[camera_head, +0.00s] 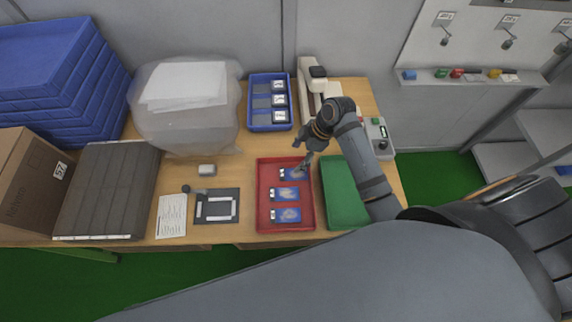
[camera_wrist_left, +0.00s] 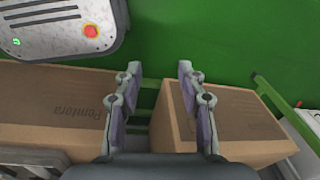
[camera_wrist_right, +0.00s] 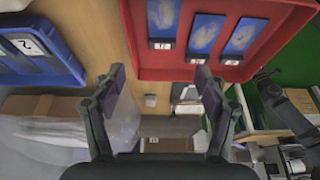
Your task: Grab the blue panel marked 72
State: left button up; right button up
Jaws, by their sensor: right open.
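Three blue panels lie in a column in the red tray (camera_head: 263,205): a far one (camera_head: 296,175), a middle one (camera_head: 285,194) and a near one (camera_head: 286,215). Each has a small white label whose number I cannot read surely. In the right wrist view the panels (camera_wrist_right: 206,33) and the red tray (camera_wrist_right: 190,74) lie beyond the open fingers (camera_wrist_right: 160,78). My left gripper (camera_wrist_left: 158,72) is open and empty, away from the panels.
A blue tray (camera_head: 270,126) with white-labelled dark pieces stands behind the red tray. A green tray (camera_head: 340,195) is to its right, and a black frame piece (camera_head: 216,206) to its left. Cardboard boxes (camera_wrist_left: 215,115) lie below my left gripper.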

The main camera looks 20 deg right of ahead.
aim_at(284, 172)
jog(key=x, duration=0.4)
jog(key=shift+s+d+p, duration=0.15)
jog(key=shift+s+p, duration=0.05)
jog(key=shift+p, duration=0.15)
jog(key=shift+x, duration=0.85)
jog(key=p+x, duration=0.1)
jog(key=x, duration=0.2)
jog(key=shift+f, duration=0.35)
jog(key=shift+a+f, duration=0.35)
jog(key=shift+f, duration=0.1)
jog(key=c, duration=1.2)
jog(key=shift+w+r, duration=0.1)
jog(key=shift+r, duration=0.4)
jog(key=shift+c, duration=0.2)
pick_arm(q)
jog(key=shift+s+d+f+b, duration=0.4)
jog(key=shift+s+b, duration=0.05)
jog(key=shift+b, duration=0.8)
pick_arm(e)
jog(key=s+r, duration=1.2)
jog(key=s, duration=0.2)
jog(key=shift+d, duration=0.4)
